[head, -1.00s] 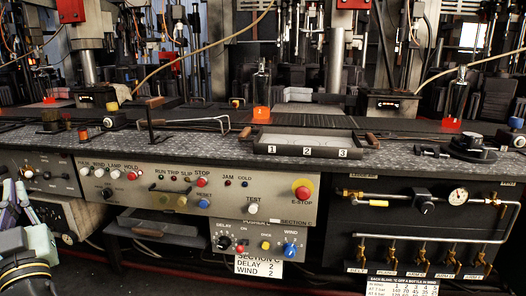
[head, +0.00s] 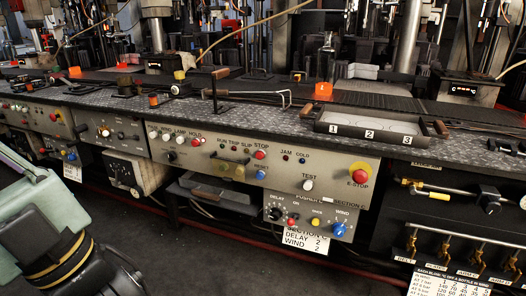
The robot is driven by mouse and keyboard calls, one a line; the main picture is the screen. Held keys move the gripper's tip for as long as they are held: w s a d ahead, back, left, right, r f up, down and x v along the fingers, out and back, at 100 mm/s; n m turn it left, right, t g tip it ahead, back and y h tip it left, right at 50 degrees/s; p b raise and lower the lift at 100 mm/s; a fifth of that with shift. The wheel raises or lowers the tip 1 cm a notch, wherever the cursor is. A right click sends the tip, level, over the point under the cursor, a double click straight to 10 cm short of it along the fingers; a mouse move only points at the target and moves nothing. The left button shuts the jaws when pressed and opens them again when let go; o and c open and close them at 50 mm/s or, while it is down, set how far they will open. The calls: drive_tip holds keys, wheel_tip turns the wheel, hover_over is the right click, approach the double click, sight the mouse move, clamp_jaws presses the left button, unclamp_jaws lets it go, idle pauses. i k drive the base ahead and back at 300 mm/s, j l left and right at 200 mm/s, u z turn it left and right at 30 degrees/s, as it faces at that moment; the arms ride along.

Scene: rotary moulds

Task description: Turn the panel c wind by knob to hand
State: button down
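The section C panel (head: 240,180) is a grey plate on the bench front, right of centre in the head view. At its upper left is a row of small pale knobs (head: 167,135) under labels that seem to include WIND and LAMP, and a red one (head: 196,142) under HOLD. A black knob (head: 170,156) sits below that row; its label and setting are too small to read. My arm fills the lower left, well away from these knobs. My gripper is not in view.
A red E-stop button (head: 361,173) sits at the panel's right end. Above it, a numbered tray (head: 370,132) rests on the bench. Brass valves (head: 445,250) are at the lower right. The dark floor before the panel is clear.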

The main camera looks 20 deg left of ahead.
sight(172, 156)
drive_tip(key=j+z, duration=0.1)
drive_tip(key=j, duration=1.75)
drive_tip(key=k, duration=0.05)
